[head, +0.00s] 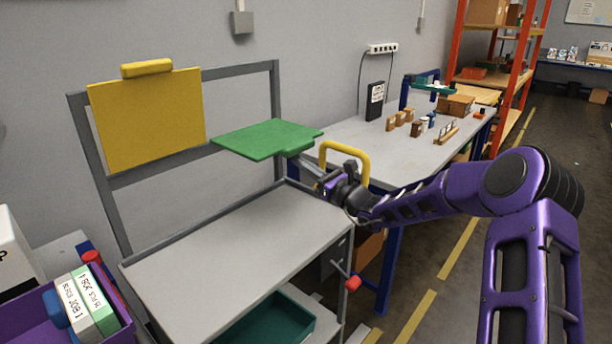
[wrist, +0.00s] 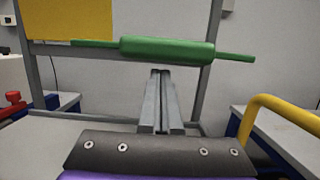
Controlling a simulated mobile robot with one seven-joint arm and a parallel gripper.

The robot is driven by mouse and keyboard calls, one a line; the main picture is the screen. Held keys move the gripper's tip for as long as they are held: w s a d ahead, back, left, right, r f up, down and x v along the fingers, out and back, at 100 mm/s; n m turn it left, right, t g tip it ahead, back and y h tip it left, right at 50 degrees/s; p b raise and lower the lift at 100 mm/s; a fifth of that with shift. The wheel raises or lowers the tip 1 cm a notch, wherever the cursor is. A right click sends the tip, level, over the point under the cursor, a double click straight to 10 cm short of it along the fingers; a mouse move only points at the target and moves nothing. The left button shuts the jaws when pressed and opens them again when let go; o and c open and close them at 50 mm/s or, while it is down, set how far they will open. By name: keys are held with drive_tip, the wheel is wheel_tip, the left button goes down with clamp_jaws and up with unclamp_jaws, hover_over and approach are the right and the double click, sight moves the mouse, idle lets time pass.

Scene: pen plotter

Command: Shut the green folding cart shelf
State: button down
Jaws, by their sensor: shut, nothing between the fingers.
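The green folding shelf (head: 266,138) sticks out about level from the cart's grey back frame (head: 188,148). It has a thicker lip on its front edge. In the wrist view the green shelf (wrist: 167,49) is seen nearly edge-on, its lip facing me. My gripper (head: 304,162) is shut and empty, just in front of the lip and a little below it. In the wrist view the closed fingers (wrist: 160,85) point at the lip's underside. I cannot tell whether they touch it.
A yellow panel (head: 148,118) stands upright on the frame's left. The cart's grey top (head: 240,246) is clear below. A yellow handle (head: 346,150) rises beside my gripper. A workbench (head: 365,136) stands behind right, and a purple bin (head: 30,325) is at lower left.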

drive_tip(key=shift+r, duration=0.25)
